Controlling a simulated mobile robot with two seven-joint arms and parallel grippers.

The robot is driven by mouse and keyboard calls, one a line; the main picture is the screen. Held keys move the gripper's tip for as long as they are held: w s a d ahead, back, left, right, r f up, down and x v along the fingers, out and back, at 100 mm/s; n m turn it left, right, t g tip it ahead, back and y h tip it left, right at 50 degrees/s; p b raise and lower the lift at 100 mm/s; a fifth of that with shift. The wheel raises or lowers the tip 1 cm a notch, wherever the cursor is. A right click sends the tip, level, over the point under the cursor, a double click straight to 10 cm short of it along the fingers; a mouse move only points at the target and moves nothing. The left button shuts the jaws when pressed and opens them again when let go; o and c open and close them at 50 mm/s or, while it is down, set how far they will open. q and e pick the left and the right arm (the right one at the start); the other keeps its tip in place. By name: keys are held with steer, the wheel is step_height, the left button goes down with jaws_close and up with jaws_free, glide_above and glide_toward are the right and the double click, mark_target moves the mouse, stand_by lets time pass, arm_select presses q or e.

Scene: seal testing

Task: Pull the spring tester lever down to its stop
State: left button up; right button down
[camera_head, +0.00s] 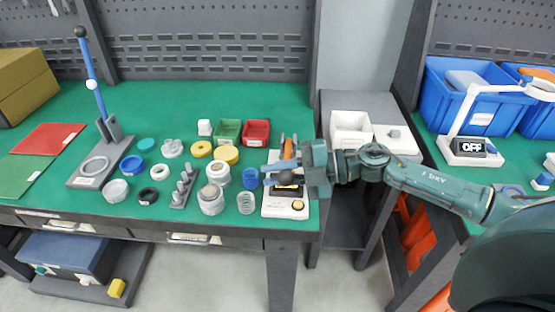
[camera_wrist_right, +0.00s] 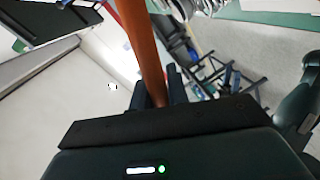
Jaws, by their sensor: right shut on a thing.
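The spring tester (camera_head: 272,207) stands at the right front of the green table, with a white base and a round yellow spot at its front. Its orange lever (camera_head: 288,148) has a dark ball knob (camera_head: 286,178) at the near end. My right gripper (camera_head: 282,170) comes in from the right and is shut on the lever just behind the knob. In the right wrist view the orange lever (camera_wrist_right: 145,45) runs between the fingers. The gripper hides part of the lever and tester, so the lever's exact angle is unclear. My left gripper is in no view.
Green (camera_head: 228,132) and red (camera_head: 256,133) bins are behind. A blue-lever press (camera_head: 91,75) is far left.

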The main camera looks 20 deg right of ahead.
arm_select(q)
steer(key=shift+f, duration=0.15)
arm_select(e)
steer(key=shift+s+a+f, duration=0.1)
steer(key=shift+s+f, duration=0.1)
steer(key=shift+f, duration=0.4)
steer(key=shift+s+a+f, duration=0.1)
steer(key=shift+s+f, duration=0.1)
steer(key=shift+f, duration=0.35)
steer(key=c, duration=1.4)
jaws_free()
steer(key=shift+o, duration=0.2)
steer(key=shift+r, duration=0.1)
steer(key=shift+d, duration=0.15)
arm_select(q)
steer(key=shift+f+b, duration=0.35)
steer(key=shift+b, duration=0.45)
arm_select(e)
steer(key=v, duration=1.3)
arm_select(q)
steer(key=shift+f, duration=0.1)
